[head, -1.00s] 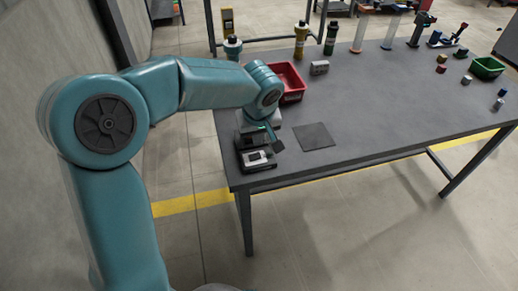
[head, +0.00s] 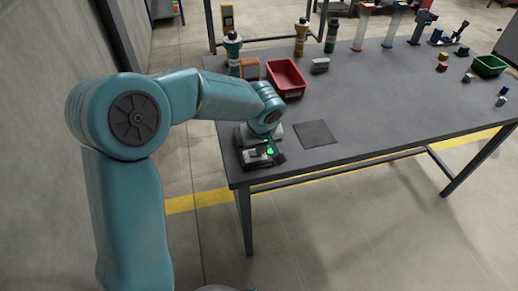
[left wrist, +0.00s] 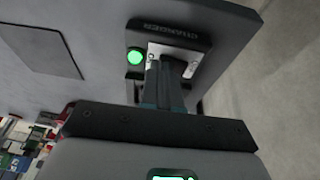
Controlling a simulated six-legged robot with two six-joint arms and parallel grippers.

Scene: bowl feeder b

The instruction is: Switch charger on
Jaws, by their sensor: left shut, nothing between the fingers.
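The charger (head: 240,146) is a dark box at the table's near left corner. In the left wrist view, the charger (left wrist: 215,20) shows its lettering, a light metal plate (left wrist: 205,60) and a round lamp (left wrist: 135,57) lit green. The green light also shows in the head view. My left gripper (left wrist: 165,68) is shut and empty, with its fingertips at the metal plate. The fingers cover part of the plate, so the switch is hidden and I cannot tell if they touch it. My right gripper is in neither view.
A red bin (head: 286,78) and a grey block (head: 320,66) stand behind the charger. A dark square mat (head: 315,134) lies to its right. A green bin (head: 489,66) stands at the far right. The table's middle is clear.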

